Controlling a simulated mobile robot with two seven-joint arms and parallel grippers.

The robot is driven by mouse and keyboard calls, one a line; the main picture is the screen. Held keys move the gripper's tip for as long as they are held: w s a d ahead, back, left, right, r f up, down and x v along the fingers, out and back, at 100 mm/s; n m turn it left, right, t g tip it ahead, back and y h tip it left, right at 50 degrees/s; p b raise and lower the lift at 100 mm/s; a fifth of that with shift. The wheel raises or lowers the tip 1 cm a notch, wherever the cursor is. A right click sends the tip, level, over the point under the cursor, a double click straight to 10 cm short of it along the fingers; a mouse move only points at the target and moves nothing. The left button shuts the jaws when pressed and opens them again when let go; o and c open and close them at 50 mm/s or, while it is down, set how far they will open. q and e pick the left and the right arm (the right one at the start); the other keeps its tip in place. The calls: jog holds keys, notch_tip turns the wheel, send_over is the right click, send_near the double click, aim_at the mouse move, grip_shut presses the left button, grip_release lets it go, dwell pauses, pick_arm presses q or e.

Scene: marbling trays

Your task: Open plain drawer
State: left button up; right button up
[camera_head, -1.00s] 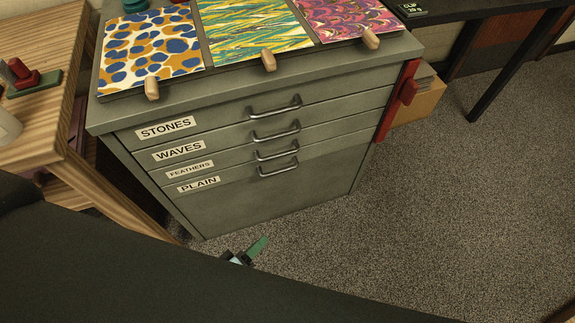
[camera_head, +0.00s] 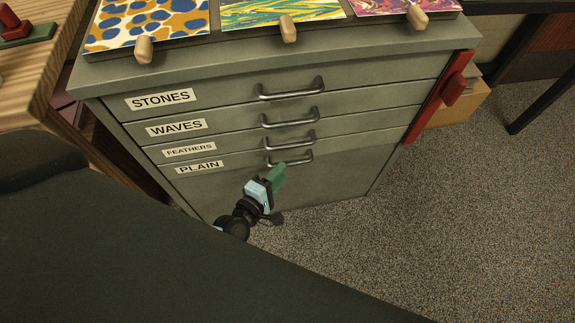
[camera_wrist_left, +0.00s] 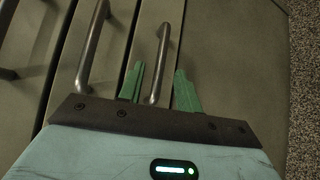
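The plain drawer (camera_head: 225,182) is the lowest labelled drawer of a grey-green cabinet, under the label PLAIN (camera_head: 199,167), and looks closed. Its silver bar handle (camera_head: 301,159) is partly covered by my left gripper (camera_head: 281,170) in the head view. In the left wrist view my left gripper (camera_wrist_left: 159,67) is open, with its green fingers on either side of this handle (camera_wrist_left: 161,55) and gaps beside the bar. I cannot tell whether a finger touches it. My right gripper is not in view.
The feathers drawer handle (camera_head: 290,140) is close above; it also shows in the left wrist view (camera_wrist_left: 92,45). Waves and stones drawers are higher. A red piece (camera_head: 437,100) is on the cabinet's right side. A wooden table (camera_head: 45,85) stands left. Carpet at right is clear.

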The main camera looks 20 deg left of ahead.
pick_arm(q)
jog(key=x, duration=0.4)
jog(key=shift+b, duration=0.3)
grip_shut()
